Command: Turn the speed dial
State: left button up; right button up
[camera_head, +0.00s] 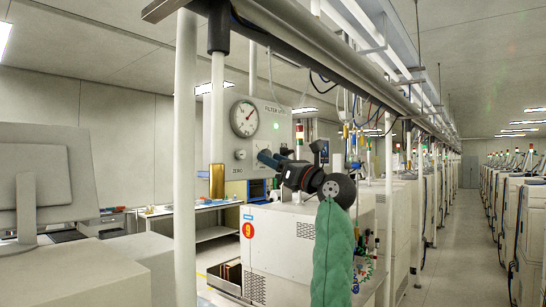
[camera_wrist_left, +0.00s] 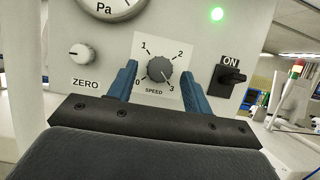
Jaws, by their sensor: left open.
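The speed dial (camera_wrist_left: 158,69) is a grey ribbed knob on a pale plate marked 0 to 3. Its light mark seems to point to the lower right, near the 3. My left gripper (camera_wrist_left: 160,77) is open, with one blue finger on each side of the dial and gaps visible between them and the knob. I cannot tell how far the fingertips are from the panel. In the head view my left gripper (camera_head: 273,157) is at the front of the filter unit panel (camera_head: 266,110) and hides the dial. My right gripper is not in view.
A ZERO knob (camera_wrist_left: 81,54) is left of the dial and a black ON switch (camera_wrist_left: 231,76) is right of it. A green light (camera_wrist_left: 217,14) and a pressure gauge (camera_head: 244,118) are above. A white vertical post (camera_head: 185,150) stands left of the panel.

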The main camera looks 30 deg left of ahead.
pick_arm(q)
jog(key=shift+a+r, duration=0.1)
jog(key=shift+a, duration=0.15)
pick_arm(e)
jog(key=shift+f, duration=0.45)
pick_arm(q)
jog(key=c, duration=1)
jog(key=shift+o, duration=0.2)
